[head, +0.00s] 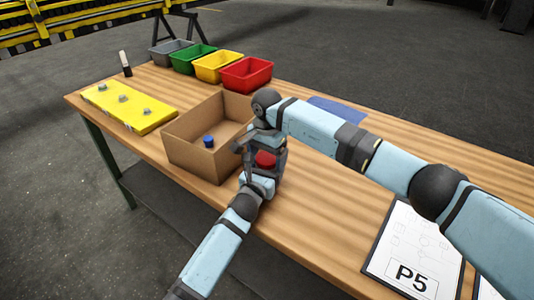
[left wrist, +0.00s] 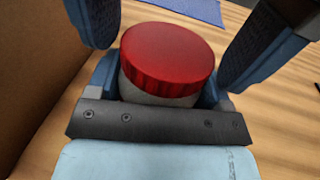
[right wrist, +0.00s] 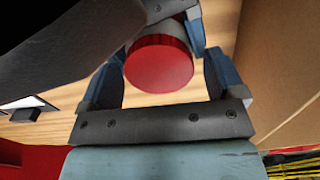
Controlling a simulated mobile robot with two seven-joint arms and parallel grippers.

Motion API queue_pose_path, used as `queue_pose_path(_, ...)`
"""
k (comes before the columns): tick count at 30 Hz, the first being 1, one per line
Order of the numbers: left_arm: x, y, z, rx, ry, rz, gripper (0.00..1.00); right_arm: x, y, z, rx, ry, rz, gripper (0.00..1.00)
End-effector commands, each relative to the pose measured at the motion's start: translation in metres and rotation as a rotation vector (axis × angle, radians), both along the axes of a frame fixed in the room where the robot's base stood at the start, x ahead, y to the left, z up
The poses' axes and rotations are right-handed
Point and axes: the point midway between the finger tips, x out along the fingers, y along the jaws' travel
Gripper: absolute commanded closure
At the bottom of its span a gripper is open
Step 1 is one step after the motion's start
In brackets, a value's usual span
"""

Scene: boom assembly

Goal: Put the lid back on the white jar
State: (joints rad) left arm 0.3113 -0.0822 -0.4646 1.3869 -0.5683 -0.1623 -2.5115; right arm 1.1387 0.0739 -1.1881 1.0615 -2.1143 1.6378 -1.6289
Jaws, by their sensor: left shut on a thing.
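The red lid (head: 265,160) sits on top of the white jar (left wrist: 150,92), most of which is hidden. It also shows in the right wrist view (right wrist: 158,66). I cannot tell whether the lid is fully seated. My left gripper (left wrist: 160,90) is shut on the jar below the lid, beside the cardboard box. My right gripper (right wrist: 163,85) is open above, its fingers on either side of the lid. Clear gaps show between those fingers and the lid in the left wrist view.
The open cardboard box (head: 184,150) stands close to the left of the grippers, with a blue-topped item (head: 208,141) inside. A yellow board (head: 130,108) and several coloured bins (head: 246,75) are farther back. A P5 clipboard (head: 412,250) lies at front right. A blue mat (head: 337,109) lies behind my right arm.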

Motion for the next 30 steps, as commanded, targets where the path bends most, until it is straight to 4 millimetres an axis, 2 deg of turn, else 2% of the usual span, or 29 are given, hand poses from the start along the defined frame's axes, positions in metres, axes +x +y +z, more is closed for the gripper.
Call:
queue_pose_path(1, 0.0000, 0.0001, 0.0002, 0.000, 0.000, 0.000, 0.93, 0.0000, 0.0000, 0.0001, 0.000, 0.000, 0.000, 0.21)
queue_pose_path(6, 0.0000, -0.0001, 0.0003, 0.000, -0.001, 0.000, 0.93, 0.0001, -0.0001, 0.0002, 0.000, 0.000, 0.000, 0.60)
queue_pose_path(7, -0.0001, -0.0002, 0.0003, 0.000, -0.001, 0.000, 0.93, 0.0001, -0.0001, 0.0003, 0.000, 0.000, 0.000, 0.62)
queue_pose_path(13, -0.0002, -0.0005, 0.0004, 0.000, -0.001, -0.001, 0.93, 0.0003, -0.0001, 0.0005, 0.000, -0.001, -0.035, 0.62)
queue_pose_path(21, -0.0003, -0.0008, 0.0004, 0.000, -0.001, -0.001, 0.93, 0.0002, -0.0002, 0.0000, 0.000, 0.000, -0.292, 0.62)
queue_pose_path(29, -0.0004, -0.0010, 0.0005, 0.000, -0.001, -0.002, 0.93, 0.0003, -0.0001, 0.0001, 0.001, 0.000, -0.301, 0.62)
queue_pose_path(30, -0.0005, -0.0010, 0.0005, 0.000, -0.001, -0.002, 0.93, 0.0003, -0.0001, 0.0001, 0.001, 0.000, -0.301, 0.27)
